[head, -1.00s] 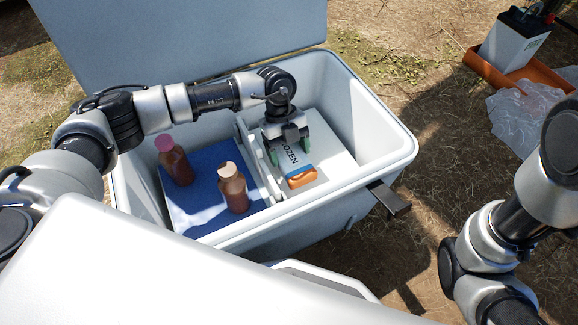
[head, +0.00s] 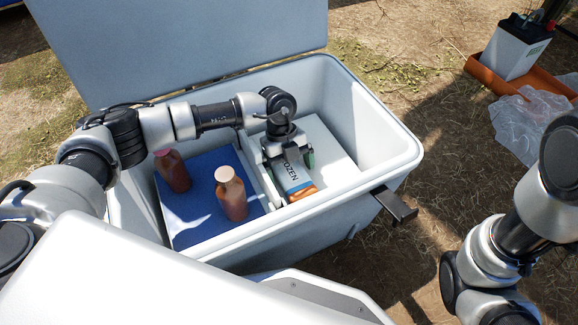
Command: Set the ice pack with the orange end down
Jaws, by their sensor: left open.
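The ice pack (head: 293,174) is white with dark lettering, a blue stripe and an orange end (head: 302,194) towards the near wall. It is in the right compartment of the open cooler (head: 385,155), over or on a white surface; whether it rests fully there I cannot tell. My left gripper (head: 288,162) reaches in from above, open, with one finger on each side of the ice pack. The gripper and wrist hide the pack's far end. My right arm shows at the right edge, but its gripper is out of view.
Two reddish-brown bottles, one with a pink cap (head: 172,170) and one with a pale cap (head: 231,195), stand on a blue pad (head: 190,226) in the left compartment. A divider (head: 262,180) separates the compartments. The white surface right of the pack is clear.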

